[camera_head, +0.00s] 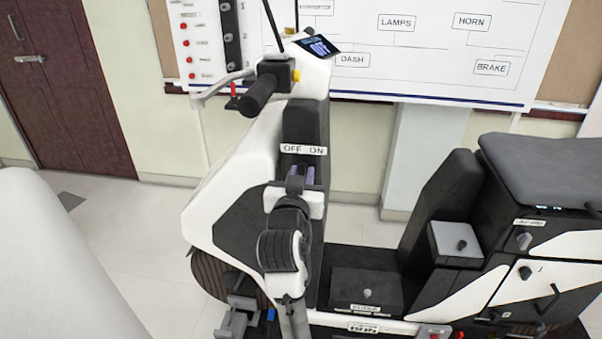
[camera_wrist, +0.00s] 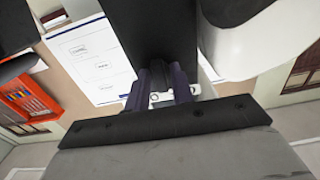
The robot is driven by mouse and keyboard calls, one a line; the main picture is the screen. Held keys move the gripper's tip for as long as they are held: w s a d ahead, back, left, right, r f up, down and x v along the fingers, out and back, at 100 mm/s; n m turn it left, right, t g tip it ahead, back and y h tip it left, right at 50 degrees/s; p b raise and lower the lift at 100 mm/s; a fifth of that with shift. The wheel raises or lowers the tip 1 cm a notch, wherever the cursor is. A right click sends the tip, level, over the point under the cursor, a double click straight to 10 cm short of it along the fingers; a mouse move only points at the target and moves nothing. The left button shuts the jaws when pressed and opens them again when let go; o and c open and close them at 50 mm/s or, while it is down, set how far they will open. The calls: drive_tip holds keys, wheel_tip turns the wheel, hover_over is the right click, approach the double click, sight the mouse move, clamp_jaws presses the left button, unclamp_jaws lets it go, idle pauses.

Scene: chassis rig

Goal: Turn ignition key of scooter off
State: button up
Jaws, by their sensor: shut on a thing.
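The white and black scooter (camera_head: 232,215) stands in the middle of the head view. Its OFF/ON label (camera_head: 303,149) is on the black front panel, just above my gripper (camera_head: 301,176). My gripper reaches up to the panel from below, with its purplish fingers close together under the label. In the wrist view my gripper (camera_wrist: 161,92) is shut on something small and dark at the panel. The ignition key is mostly hidden between the fingers, and I cannot tell its exact angle. Part of a white label shows behind the fingers in the wrist view.
The handlebar grip (camera_head: 259,94) and dash display (camera_head: 318,46) are above my gripper. The scooter's seat (camera_head: 545,165) and side compartments are at the right. A whiteboard (camera_head: 430,60) hangs behind. Bare floor (camera_head: 110,215) lies left of the scooter.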

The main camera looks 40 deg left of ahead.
idle(0.3)
drive_tip(key=o, duration=0.7)
drive_tip(key=shift+o, duration=0.2)
drive_tip(key=p+v, duration=1)
drive_tip(key=v, duration=0.3)
drive_tip(key=shift+s, duration=0.4)
